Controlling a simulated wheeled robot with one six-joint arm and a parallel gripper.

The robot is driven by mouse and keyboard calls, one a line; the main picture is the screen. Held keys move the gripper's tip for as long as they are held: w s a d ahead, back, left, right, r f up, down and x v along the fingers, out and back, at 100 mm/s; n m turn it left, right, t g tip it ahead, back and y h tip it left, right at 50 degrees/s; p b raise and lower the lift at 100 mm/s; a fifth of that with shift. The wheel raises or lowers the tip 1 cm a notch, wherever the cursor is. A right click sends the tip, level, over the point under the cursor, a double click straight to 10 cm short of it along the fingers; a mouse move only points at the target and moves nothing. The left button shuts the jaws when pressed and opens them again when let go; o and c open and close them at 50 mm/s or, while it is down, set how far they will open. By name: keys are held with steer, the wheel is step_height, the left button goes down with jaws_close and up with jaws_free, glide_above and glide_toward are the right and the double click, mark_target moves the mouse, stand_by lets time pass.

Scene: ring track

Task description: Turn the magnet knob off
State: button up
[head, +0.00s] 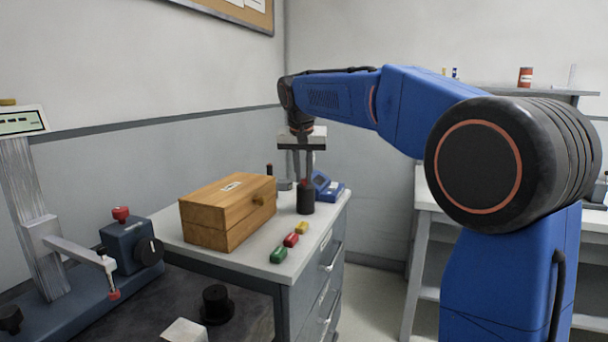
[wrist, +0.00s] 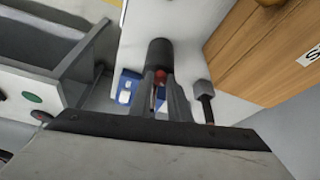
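The magnet knob (head: 150,251) appears to be the round black knob with a white line on the side of a dark blue-grey block (head: 122,246) at the left in the head view. A red cap sits on top of that block. My gripper (head: 305,180) is far to its right, pointing down over the cabinet top. Its fingers are close together at a black cylinder (head: 306,202). In the wrist view a small red piece (wrist: 160,76) shows between the fingers, at the cylinder's (wrist: 160,52) rim. Whether they grip it is unclear. The knob is not seen in the wrist view.
A wooden box (head: 222,212) stands on the cabinet top (head: 290,265), left of my gripper. Green, red and yellow pieces (head: 291,240) lie in front. A blue device (head: 328,187) is behind the cylinder. A metal column (head: 35,220) stands left of the knob block.

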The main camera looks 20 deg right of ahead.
jaws_close()
steer(key=shift+d+n+y, duration=0.2)
steer(key=shift+n+y, duration=0.6)
steer(key=shift+n, duration=1.4)
steer(key=o, duration=0.8)
jaws_free()
steer(key=v, duration=1.7)
steer(key=shift+s, duration=0.3)
